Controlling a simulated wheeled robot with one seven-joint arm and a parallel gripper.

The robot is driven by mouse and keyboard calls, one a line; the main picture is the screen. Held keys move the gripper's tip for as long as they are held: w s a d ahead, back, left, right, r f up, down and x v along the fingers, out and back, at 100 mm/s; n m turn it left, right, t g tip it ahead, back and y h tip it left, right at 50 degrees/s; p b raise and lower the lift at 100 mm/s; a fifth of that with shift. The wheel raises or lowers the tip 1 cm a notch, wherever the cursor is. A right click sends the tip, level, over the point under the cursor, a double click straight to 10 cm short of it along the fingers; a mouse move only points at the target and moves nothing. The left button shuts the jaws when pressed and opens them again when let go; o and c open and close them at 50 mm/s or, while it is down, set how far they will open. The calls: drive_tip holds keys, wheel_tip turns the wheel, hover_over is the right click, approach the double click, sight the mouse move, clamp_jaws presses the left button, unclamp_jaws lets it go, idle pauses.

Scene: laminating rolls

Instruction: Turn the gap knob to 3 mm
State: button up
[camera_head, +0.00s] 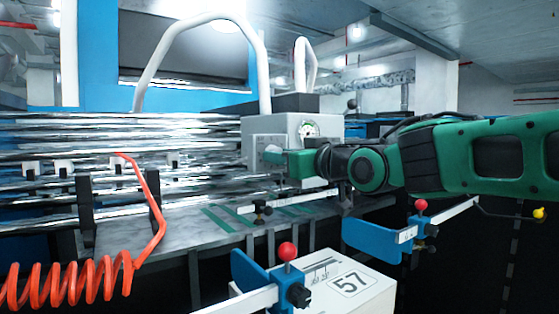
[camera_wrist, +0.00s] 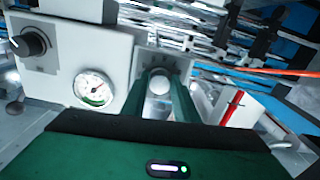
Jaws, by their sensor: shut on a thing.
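The gap knob (camera_wrist: 160,83) shows in the wrist view as a pale, round-ended piece between my two green fingers, in front of a grey plate (camera_wrist: 182,66) with dark marks. My gripper (camera_wrist: 160,75) is shut on it. The marks are too small to read, and I cannot tell the knob's setting. In the head view my gripper (camera_head: 270,157) reaches from the right to the left part of the grey machine box (camera_head: 284,127). There the fingers hide the knob.
A black knob (camera_wrist: 31,43) and a round dial gauge (camera_wrist: 94,88) are on the box face beside my gripper. Shiny rollers (camera_head: 190,145) run left.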

drive_tip(key=shift+n, duration=11.5)
drive_tip(key=shift+f, duration=0.1)
drive_tip(key=o, duration=1.1)
drive_tip(key=shift+a, duration=0.1)
drive_tip(key=shift+c, duration=0.2)
